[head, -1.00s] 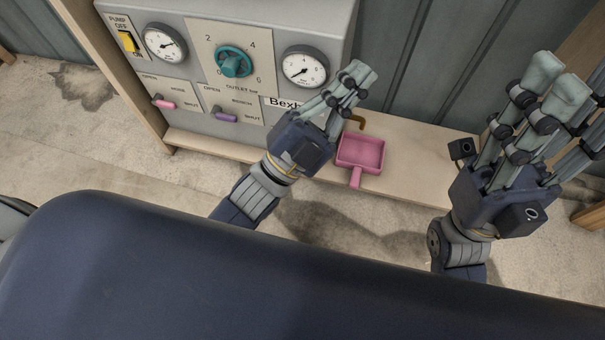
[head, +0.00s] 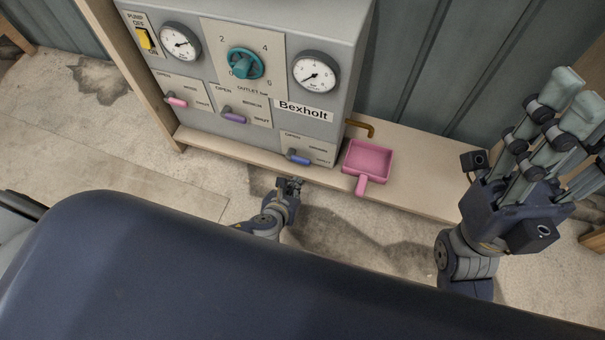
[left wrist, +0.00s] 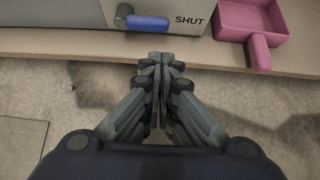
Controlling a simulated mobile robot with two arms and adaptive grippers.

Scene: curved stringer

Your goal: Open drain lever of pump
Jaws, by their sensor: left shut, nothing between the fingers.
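The grey Bexholt pump (head: 235,105) stands on a wooden shelf. Its drain lever, the blue lever (head: 298,157) at the lower right of the panel, points right towards SHUT. Its word in the middle is too small to read. It also shows in the left wrist view as a blue handle (left wrist: 147,22) left of the word SHUT. My left gripper (head: 291,183) is shut and empty, just in front of the shelf edge, below the lever and apart from it. In the left wrist view its fingertips (left wrist: 160,60) meet below the lever. My right gripper (head: 575,105) is raised at the right, fingers spread and empty.
A pink lever (head: 176,102), a purple lever (head: 234,117) and a teal knob (head: 243,64) are on the panel.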

